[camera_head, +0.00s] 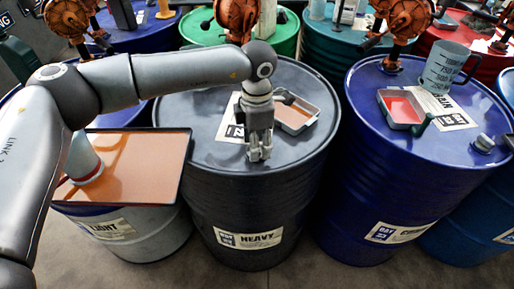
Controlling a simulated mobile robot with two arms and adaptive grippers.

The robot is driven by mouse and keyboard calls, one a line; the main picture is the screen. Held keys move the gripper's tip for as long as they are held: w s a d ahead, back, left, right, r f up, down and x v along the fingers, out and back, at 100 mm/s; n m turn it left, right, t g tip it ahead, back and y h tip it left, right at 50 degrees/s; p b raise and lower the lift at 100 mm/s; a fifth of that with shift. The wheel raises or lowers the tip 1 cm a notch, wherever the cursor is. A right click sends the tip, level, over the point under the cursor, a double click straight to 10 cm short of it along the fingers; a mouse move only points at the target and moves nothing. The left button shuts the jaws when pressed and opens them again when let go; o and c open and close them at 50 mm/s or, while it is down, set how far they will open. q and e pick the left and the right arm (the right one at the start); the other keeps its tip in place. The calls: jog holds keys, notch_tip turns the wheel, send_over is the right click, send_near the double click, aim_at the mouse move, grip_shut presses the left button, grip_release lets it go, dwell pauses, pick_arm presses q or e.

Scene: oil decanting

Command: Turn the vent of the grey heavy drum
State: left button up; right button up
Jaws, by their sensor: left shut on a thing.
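The grey heavy drum (250,205) stands in the middle with a "HEAVY" label on its front. My left arm comes in from the left and reaches over the drum top. My left gripper (260,154) points down at the front part of the lid, fingers close together. It is shut on the small vent there, which the fingers almost wholly hide. How far the vent is turned cannot be told. My right gripper is not in view.
A small tray (314,122) of reddish liquid sits beside the gripper on the lid. A large tray (150,133) covers the light drum (150,232) at left. Orange pumps (238,16) stand behind.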

pick_arm(q)
jog(key=shift+m+b, duration=0.45)
jog(key=shift+m, duration=0.15)
jog(key=o, duration=1)
jog(key=shift+r, duration=0.1)
notch_tip(320, 180, up, 12)
jog(key=shift+f, duration=0.1)
dwell(0.3)
